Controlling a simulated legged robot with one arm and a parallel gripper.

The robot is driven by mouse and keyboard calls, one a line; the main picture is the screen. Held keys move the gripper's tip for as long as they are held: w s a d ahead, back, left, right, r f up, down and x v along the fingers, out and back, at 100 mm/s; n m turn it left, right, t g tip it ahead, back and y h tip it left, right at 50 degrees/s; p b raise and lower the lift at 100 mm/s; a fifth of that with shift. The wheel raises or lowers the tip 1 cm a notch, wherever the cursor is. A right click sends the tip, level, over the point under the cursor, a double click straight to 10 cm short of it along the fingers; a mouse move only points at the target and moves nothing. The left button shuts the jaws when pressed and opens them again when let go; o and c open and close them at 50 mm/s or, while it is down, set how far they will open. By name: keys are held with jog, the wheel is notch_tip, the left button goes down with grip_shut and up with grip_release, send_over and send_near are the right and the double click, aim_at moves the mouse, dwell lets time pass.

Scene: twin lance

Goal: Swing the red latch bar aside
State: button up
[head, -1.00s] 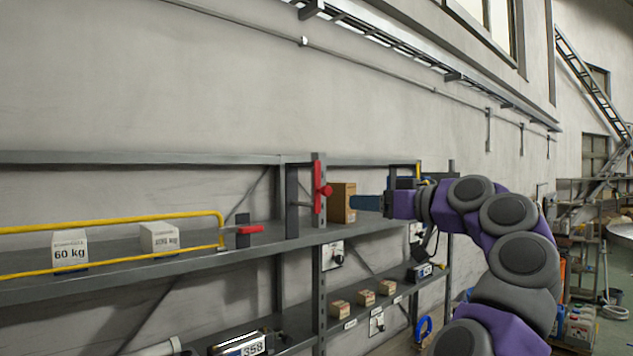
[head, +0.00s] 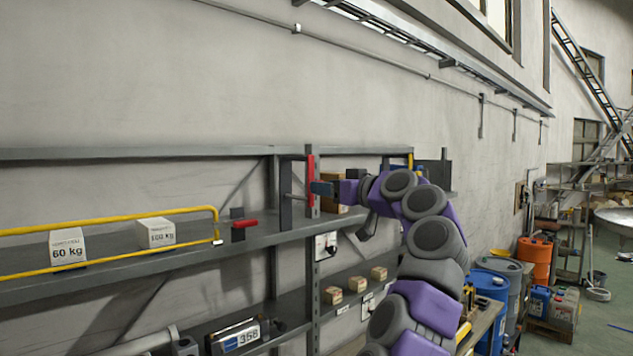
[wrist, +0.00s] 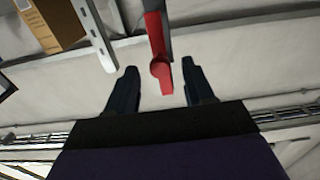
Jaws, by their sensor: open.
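The red latch bar (head: 310,181) stands upright on a grey shelf post in the head view. In the wrist view my gripper (wrist: 160,82) is open, with one dark finger on each side of the knob. A gap shows on both sides, so the fingers look apart from it.
A cardboard box (head: 333,199) stands on the shelf just behind my gripper. Barrels (head: 490,296) stand at right.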

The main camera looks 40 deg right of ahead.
jog(key=w, duration=0.2)
jog(key=w+p, duration=0.1)
jog(key=w, duration=0.1)
jog(key=shift+a, duration=0.25)
jog(key=shift+w+d, duration=0.15)
jog(key=shift+w, duration=0.15)
jog(key=shift+w+d+f, duration=0.1)
jog(key=shift+d, duration=0.05)
jog(key=shift+a, duration=0.25)
jog(key=c, duration=0.6)
grip_shut()
